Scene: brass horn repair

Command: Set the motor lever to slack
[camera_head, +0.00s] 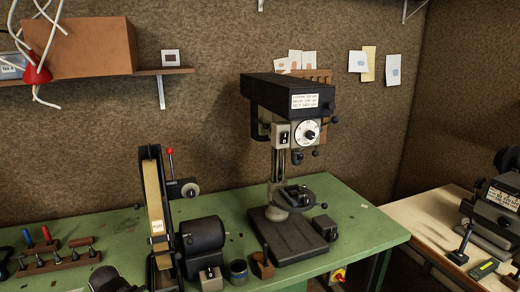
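A black drill press (290,97) stands on the green workbench (345,210), with a white dial (306,133) and a small printed label (304,101) on its head. Dark handles and knobs show on both sides of the head. To its left is an upright belt grinder (155,205), with a thin red-knobbed lever (169,152) standing up beside its belt. I cannot tell which of these is the motor lever, and the label print is too small to read.
A rack of hand tools (55,255) lies at the bench's left. A shelf (120,73) with a cardboard box (85,48) is above. White cables with a red cone (37,74) hang at upper left. A pale table (430,228) with a dark machine stands right.

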